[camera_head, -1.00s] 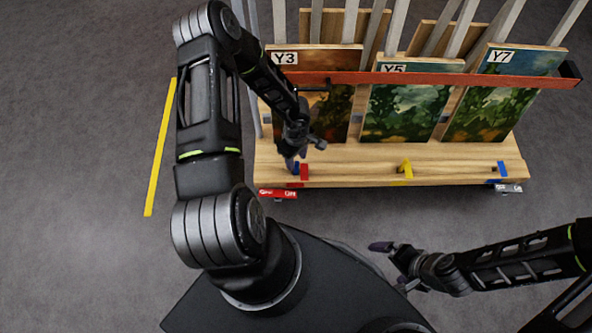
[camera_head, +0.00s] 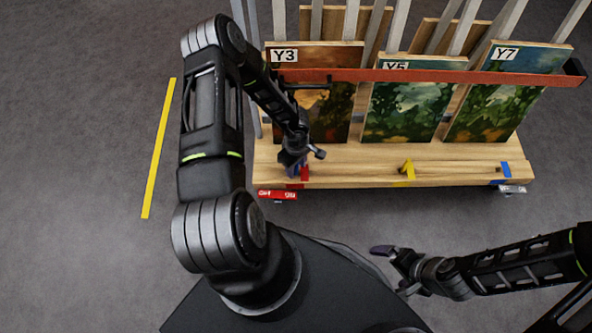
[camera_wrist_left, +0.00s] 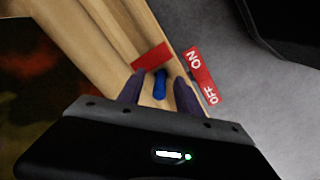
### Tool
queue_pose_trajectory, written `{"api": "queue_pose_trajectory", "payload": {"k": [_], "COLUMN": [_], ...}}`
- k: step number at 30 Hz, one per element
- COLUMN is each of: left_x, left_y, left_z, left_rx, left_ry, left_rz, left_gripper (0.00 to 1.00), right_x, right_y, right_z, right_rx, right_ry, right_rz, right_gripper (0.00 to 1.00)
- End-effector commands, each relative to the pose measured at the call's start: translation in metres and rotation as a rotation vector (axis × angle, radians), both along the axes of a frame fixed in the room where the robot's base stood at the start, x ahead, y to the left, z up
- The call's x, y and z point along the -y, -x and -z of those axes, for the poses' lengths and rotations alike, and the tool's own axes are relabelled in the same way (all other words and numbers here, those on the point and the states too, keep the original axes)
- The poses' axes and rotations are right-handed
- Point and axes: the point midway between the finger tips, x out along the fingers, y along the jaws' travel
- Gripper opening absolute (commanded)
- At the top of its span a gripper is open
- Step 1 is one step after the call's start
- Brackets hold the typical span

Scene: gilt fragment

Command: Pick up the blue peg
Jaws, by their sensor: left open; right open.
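The blue peg (camera_wrist_left: 160,84) shows in the left wrist view, on the wooden ledge (camera_wrist_left: 128,32) of the rack beside a red patch (camera_wrist_left: 152,57). My left gripper (camera_wrist_left: 159,80) is open, with one purple finger on each side of the peg in that view. I cannot tell whether the fingers touch it. In the head view my left gripper (camera_head: 291,169) is over the left end of the ledge (camera_head: 352,166), hiding the peg. My right gripper (camera_head: 384,254) is open and empty, over the floor in front of the rack.
A red ON/OFF lever (camera_head: 277,195) sticks out below the ledge, close to my left gripper. Yellow (camera_head: 406,170) and blue (camera_head: 506,168) markers sit further right. Paintings (camera_head: 408,108) stand behind a red crossbar (camera_head: 430,76). The floor at left is clear, with a yellow strip (camera_head: 159,150).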

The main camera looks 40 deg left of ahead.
Motion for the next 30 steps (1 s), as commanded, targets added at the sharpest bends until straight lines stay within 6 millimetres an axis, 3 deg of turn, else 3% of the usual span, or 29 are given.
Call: {"api": "queue_pose_trajectory", "payload": {"k": [11,25,30], "left_x": [0.0001,0.0002,0.0005], "left_y": [-0.0001,-0.0003,-0.0004], "left_z": [-0.0003,-0.0003,-0.0004], "left_rx": [0.000,0.001,0.001], "left_ry": [0.000,0.000,0.001], "left_rz": [0.000,0.000,0.001], "left_gripper": [0.41,0.02,0.00], "right_x": [-0.0001,-0.0001,-0.0001], "right_y": [0.0001,0.0002,0.0002], "right_z": [0.0000,0.0000,0.0000], "right_rx": [0.000,0.000,0.000], "right_ry": [0.000,0.000,0.000], "right_rz": [0.000,0.000,0.000], "right_gripper": [1.00,1.00,1.00]}}
